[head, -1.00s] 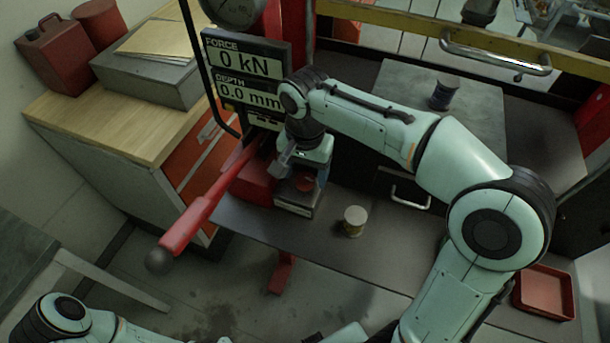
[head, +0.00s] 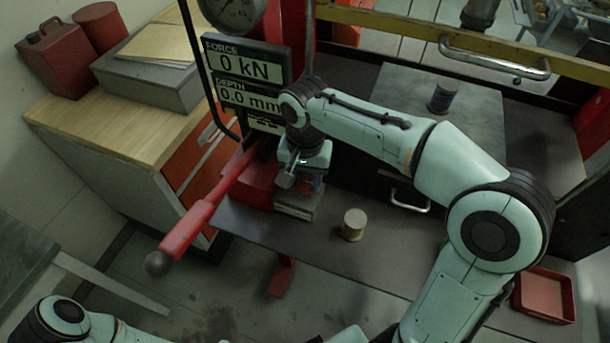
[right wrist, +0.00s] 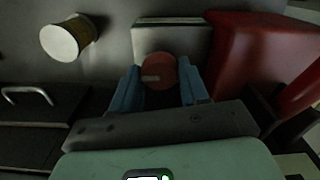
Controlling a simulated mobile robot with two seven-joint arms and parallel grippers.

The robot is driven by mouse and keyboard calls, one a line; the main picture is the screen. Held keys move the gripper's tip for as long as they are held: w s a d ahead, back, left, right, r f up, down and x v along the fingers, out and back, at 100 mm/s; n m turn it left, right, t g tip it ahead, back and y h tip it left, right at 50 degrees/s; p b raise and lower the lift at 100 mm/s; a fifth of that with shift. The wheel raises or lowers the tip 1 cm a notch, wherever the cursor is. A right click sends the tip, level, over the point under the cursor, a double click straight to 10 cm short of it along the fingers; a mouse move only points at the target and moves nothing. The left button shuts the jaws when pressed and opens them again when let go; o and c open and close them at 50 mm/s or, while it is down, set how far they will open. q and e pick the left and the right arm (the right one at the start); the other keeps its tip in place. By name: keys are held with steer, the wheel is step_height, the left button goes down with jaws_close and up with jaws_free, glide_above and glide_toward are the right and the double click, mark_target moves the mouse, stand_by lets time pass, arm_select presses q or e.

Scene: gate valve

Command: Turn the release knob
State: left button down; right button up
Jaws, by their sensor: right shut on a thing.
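The release knob, a round red knob with a pale mark (right wrist: 158,72), sits between the two blue fingers of my right gripper in the right wrist view. My right gripper (right wrist: 158,88) is shut on it. In the head view my right gripper (head: 311,182) points down over the small block beside the red press, and it hides most of the knob. The press has a long red lever (head: 200,217) with a dark ball end, slanting down left. Its display (head: 247,75) reads 0 kN and 0.0 mm. My left gripper is not in view.
A small brass-coloured cylinder (head: 354,224) stands on the grey bench (head: 400,250), right of the press; it also shows in the right wrist view (right wrist: 68,40). A dark spool (head: 442,97) stands further back. A red tray (head: 544,294) lies at the lower right.

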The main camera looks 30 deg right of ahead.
mark_target(305, 181)
steer(key=o, duration=1.1)
steer(key=shift+c, duration=0.2)
arm_select(q)
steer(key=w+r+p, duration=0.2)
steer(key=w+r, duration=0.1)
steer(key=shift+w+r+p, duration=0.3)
steer(key=shift+p, duration=0.05)
arm_select(e)
step_height(305, 181, up, 13)
steer(key=shift+r, duration=0.2)
